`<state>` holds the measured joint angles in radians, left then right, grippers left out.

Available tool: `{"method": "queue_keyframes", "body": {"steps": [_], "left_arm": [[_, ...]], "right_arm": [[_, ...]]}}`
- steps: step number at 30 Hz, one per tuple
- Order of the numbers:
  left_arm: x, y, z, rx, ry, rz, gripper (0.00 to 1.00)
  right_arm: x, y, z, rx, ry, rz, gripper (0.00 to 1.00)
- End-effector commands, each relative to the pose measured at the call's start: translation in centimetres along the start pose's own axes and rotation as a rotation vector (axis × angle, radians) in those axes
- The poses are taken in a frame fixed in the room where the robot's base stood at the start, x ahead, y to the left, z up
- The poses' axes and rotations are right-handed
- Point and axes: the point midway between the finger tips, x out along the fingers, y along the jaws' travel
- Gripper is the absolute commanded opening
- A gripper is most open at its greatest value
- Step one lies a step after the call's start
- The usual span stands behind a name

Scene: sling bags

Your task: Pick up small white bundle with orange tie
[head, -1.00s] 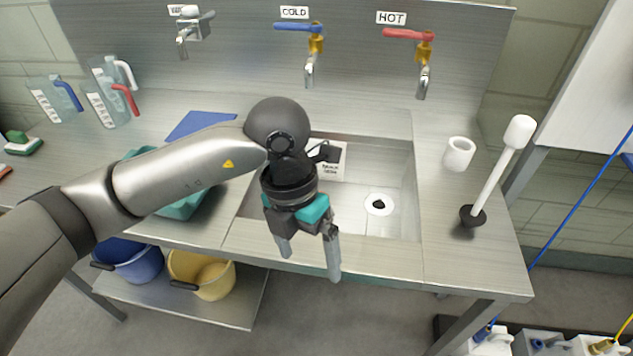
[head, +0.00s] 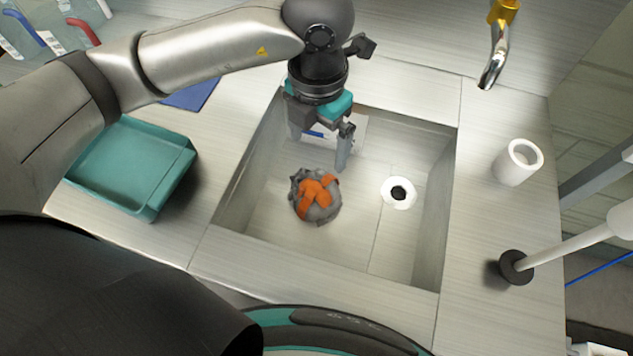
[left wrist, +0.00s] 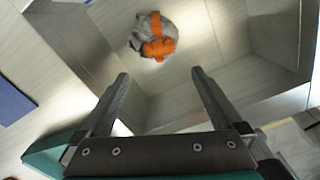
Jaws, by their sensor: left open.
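A small grey-white bundle (head: 316,200) with an orange tie lies on the floor of the sink (head: 290,262), left of the drain. It also shows in the left wrist view (left wrist: 139,44), beyond the fingertips. My left gripper (head: 325,150) is open and empty, pointing down over the back part of the sink. In the head view it is above and behind the bundle, apart from it. In the left wrist view its two fingers (left wrist: 160,78) are spread, with nothing between them. My right gripper is not in view.
A teal tray (head: 135,165) stands on the counter left of the sink. A white cup (head: 517,162) and a plunger (head: 517,266) stand on the right. A tap (head: 494,60) hangs at the back right. The drain (head: 398,192) is clear.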

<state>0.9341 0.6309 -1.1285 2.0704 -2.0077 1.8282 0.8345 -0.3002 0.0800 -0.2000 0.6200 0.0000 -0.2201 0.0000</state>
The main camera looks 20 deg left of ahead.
Motion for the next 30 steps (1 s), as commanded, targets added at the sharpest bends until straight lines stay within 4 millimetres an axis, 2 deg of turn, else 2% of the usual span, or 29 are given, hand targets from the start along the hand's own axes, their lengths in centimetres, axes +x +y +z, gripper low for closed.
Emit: {"method": "queue_keyframes", "body": {"steps": [1,3,9,17,27,30], "left_arm": [[1.5,0.0,-0.1,-0.002,0.005,-0.002,1.0],[3.1,0.0,-0.1,-0.002,0.006,-0.002,1.0],[6.6,0.0,0.0,-0.001,0.003,-0.002,1.0],[8.1,0.0,0.0,-0.001,0.001,-0.001,1.0],[12.6,0.4,0.3,0.0,0.002,-0.002,1.0],[13.0,0.4,0.3,0.001,0.001,-0.002,1.0]], "right_arm": [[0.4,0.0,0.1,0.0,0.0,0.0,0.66],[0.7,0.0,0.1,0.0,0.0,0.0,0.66],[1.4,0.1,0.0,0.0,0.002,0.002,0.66],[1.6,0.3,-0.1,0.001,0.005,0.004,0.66],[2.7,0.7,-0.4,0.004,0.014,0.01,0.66],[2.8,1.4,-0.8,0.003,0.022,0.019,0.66]]}}
